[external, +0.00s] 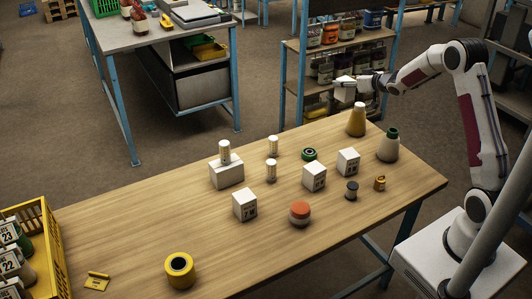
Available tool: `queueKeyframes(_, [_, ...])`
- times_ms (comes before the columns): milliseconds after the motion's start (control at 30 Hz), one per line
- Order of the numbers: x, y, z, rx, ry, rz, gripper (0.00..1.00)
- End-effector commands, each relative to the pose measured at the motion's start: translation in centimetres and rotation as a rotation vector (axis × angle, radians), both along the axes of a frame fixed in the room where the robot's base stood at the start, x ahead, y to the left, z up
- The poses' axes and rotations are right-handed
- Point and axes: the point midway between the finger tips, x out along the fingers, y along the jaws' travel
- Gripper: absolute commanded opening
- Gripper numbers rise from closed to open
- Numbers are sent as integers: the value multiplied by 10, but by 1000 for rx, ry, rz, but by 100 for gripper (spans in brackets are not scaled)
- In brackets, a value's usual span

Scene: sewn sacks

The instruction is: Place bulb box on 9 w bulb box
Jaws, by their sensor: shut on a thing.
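My gripper (363,82) is raised above the far right part of the table, shut on a white bulb box (344,88). The held box is clear of the table, and part of it is hidden by the fingers. Three similar white boxes with dark print stand on the table: a left one (244,205), a middle one (314,177) and a right one (348,162). The print is too small to tell which is the 9 W bulb box. The tops of these boxes look bare.
A green ring (309,154), dark spool (351,191), orange-topped jar (300,214) and white block (227,173) are around the boxes. A yellow crate (55,248) is at left. The table's left middle is clear.

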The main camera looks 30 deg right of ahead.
Motion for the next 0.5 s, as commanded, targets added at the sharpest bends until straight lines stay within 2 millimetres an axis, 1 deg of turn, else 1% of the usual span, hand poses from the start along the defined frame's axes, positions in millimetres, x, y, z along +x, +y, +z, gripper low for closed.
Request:
queueKeyframes(33, [-5,-2,6,-1,-3,10,16])
queueKeyframes(267, [-30,0,19,0,-2,87,16])
queueKeyframes(367, [-44,4,24,0,-2,131,16])
queueKeyframes(500, [-68,16,29,0,-1,211,16])
